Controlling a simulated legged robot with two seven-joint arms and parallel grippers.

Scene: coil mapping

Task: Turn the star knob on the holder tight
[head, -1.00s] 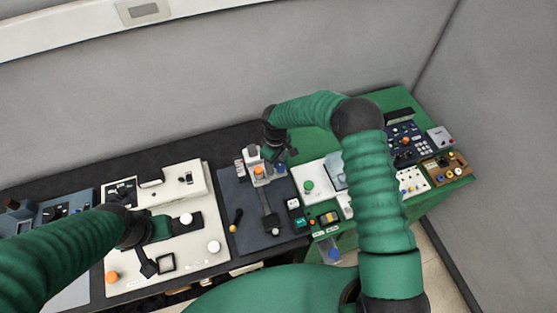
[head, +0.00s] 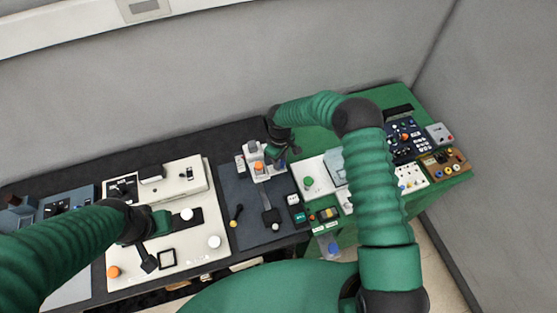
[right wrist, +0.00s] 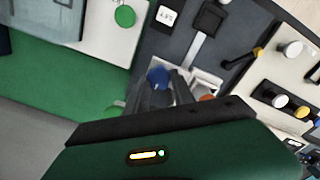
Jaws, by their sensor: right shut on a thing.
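The holder (head: 252,155) is a pale upright fixture on a dark grey panel, with an orange knob (head: 259,167) on its front. A blue knob (right wrist: 158,77) sits at its right side. In the right wrist view the blue knob lies at the fingertips of my right gripper (right wrist: 168,84), which is shut on it. The fingers partly hide it, so its star shape cannot be made out. The orange knob also shows beside the fingers in the wrist view (right wrist: 207,97). My left gripper (head: 160,226) is over the cream panel at left; its jaw opening is unclear.
The dark grey panel (head: 240,205) also carries a black lever and a yellow-tipped handle. The cream panel (head: 195,245) with knobs and switches lies to its left. Green worktop with a white box and several control boxes (head: 405,140) stands to the right. A wall runs behind.

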